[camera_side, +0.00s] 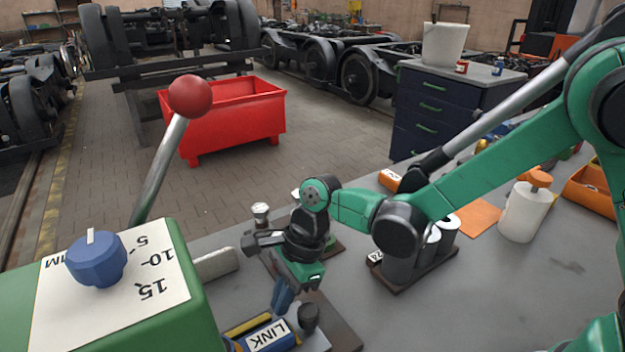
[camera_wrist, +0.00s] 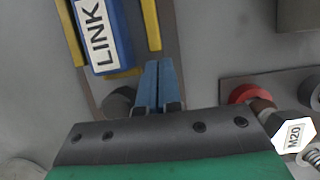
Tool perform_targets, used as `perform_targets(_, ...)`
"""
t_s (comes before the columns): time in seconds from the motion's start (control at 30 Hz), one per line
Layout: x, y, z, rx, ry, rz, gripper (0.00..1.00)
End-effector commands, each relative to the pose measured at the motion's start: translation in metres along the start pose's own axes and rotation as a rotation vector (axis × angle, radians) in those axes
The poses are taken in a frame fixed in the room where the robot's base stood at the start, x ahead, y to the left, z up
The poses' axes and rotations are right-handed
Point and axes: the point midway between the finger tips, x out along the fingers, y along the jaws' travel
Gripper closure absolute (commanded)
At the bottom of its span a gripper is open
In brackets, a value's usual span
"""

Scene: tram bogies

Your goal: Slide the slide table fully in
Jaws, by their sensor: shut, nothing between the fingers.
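The slide table appears to be the low unit on the bench with a blue block labelled LINK (camera_side: 268,337), yellow strips beside it and a dark round knob (camera_side: 308,317). In the wrist view the LINK block (camera_wrist: 103,35) lies between yellow strips (camera_wrist: 151,25) at upper left, and the dark knob (camera_wrist: 118,101) is partly visible left of my fingers. My gripper (camera_side: 281,303) points down with its blue fingers shut and empty, close beside the knob; in the wrist view the fingers (camera_wrist: 158,68) are pressed together. I cannot tell whether they touch the knob.
A green box with a blue dial (camera_side: 96,259) and a red-balled lever (camera_side: 190,96) stands at left. A dark rack of grey cylinders (camera_side: 400,266) is right of my gripper. A hex piece labelled M20 (camera_wrist: 292,135) lies near a red ring (camera_wrist: 250,93). The bench's right front is clear.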

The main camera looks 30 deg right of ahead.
Motion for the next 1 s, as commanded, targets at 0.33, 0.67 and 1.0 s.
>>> perform_targets(0.33,0.010,0.000,0.025,-0.001,0.000,0.000,1.00)
perform_targets(0.67,0.009,0.000,0.022,0.001,0.000,-0.001,1.00)
perform_targets(1.0,-0.026,0.000,-0.014,0.003,-0.001,-0.001,1.00)
